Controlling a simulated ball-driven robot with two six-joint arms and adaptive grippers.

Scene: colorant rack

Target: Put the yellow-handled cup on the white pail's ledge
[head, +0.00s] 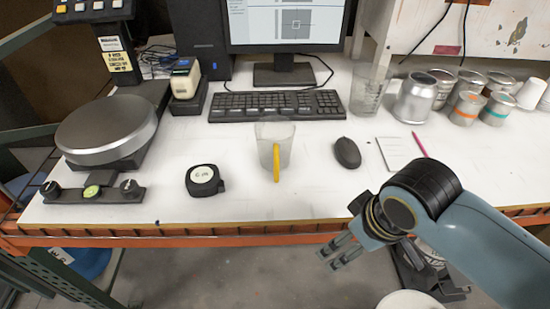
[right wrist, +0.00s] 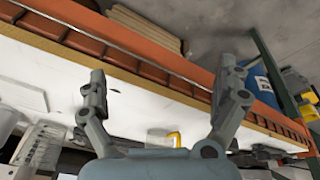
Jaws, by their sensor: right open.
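The cup (head: 268,138) is clear and stands upright on the white table, with its yellow handle (head: 276,164) toward the front edge. In the right wrist view the yellow handle (right wrist: 175,138) shows small beyond my fingers. A white round top (head: 409,301), which looks like the white pail, is cut off by the bottom edge of the head view; its ledge cannot be made out. My right gripper (head: 340,250) is open and empty in front of the table edge, to the right of and nearer than the cup. The right wrist view shows its fingers spread (right wrist: 161,92). My left gripper is not in view.
A tape measure (head: 203,181) lies left of the cup and a mouse (head: 346,152) right of it. A keyboard (head: 277,105) lies behind. A scale (head: 108,130) stands at left; metal cans (head: 416,98) stand at back right. The table's orange front edge (head: 200,240) borders open floor.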

